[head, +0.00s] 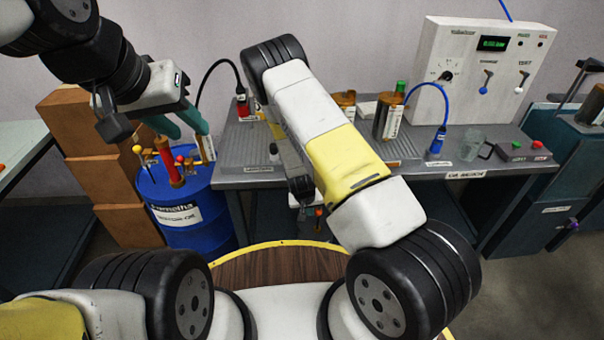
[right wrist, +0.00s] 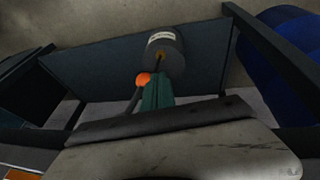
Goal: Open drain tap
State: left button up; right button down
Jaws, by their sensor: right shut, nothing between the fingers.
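The drain tap appears to be the orange-knobbed lever (right wrist: 143,79) beside a grey cylinder (right wrist: 167,45) with a white label, in the right wrist view. An orange bit (head: 318,211) shows under the bench in the head view. My right gripper (right wrist: 158,82) has its teal fingers shut and empty, right beside the orange knob; I cannot tell whether they touch. In the head view my right arm largely hides this gripper. My left gripper (head: 190,132) is open and empty above the blue barrel (head: 190,205).
The red pump (head: 168,160) and yellow-knobbed fittings stand on the barrel, close under my left gripper. The grey bench (head: 440,178) carries several bottles, a glass jug (head: 474,142) and a control panel (head: 470,75). Brown boxes (head: 110,180) stand behind the barrel. Dark panels surround the tap.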

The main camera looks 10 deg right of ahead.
jog(key=shift+d+f, duration=0.5)
jog(key=shift+d, duration=0.1)
jog(key=shift+f, duration=0.1)
dwell(0.5)
